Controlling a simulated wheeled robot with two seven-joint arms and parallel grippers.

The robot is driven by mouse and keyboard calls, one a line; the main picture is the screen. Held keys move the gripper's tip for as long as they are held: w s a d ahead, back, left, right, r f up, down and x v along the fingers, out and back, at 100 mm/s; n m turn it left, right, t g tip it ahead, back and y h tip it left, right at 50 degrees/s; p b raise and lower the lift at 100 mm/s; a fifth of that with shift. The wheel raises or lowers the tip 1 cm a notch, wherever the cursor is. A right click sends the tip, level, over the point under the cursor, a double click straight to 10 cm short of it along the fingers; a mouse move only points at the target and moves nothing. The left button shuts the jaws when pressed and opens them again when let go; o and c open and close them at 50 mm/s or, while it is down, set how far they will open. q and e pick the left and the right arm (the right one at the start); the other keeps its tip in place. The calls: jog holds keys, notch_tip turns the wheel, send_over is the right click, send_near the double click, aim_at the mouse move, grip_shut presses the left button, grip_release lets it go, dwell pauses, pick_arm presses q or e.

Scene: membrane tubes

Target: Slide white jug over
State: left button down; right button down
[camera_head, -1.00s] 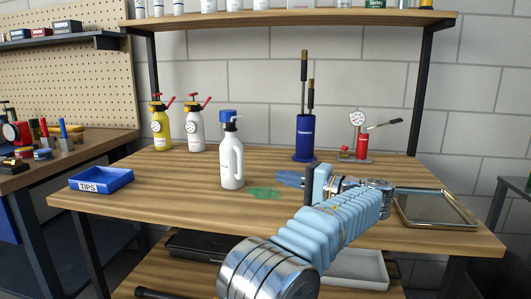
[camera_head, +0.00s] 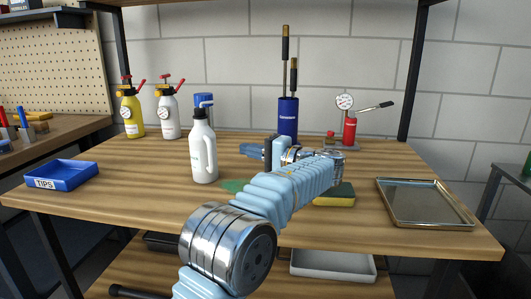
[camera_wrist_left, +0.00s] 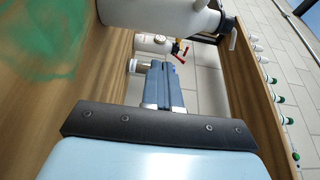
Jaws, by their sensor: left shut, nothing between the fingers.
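In the left wrist view the shut fingers (camera_wrist_left: 166,85) point toward the jug (camera_wrist_left: 160,14), which shows lying across the top. The right gripper is not in view.
A blue cylinder with tall rods (camera_head: 288,118) and a red gauge pump (camera_head: 349,130) stand behind my arm. A yellow sprayer (camera_head: 131,115) and a white sprayer (camera_head: 168,117) stand behind-left. A blue TIPS tray (camera_head: 62,174), a sponge (camera_head: 335,196) and a gold-rimmed tray (camera_head: 425,203) are on the table.

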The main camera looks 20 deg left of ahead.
aim_at(204, 152)
pick_arm(q)
jog(key=a, duration=0.2)
jog(key=s+a, duration=0.1)
jog(key=a, duration=0.1)
jog(key=shift+s+a, duration=0.55)
jog(key=shift+a, duration=0.15)
jog(key=shift+a, duration=0.1)
jog(key=s+a+b, duration=0.1)
jog(key=a, duration=0.1)
jog(key=s+a+b, duration=0.2)
jog(key=shift+s+a+f, duration=0.15)
jog(key=shift+s+f, duration=0.05)
jog(key=shift+s+a+r, duration=0.15)
jog(key=shift+s+a, duration=0.05)
jog(key=shift+a, duration=0.05)
jog(key=shift+w, duration=0.1)
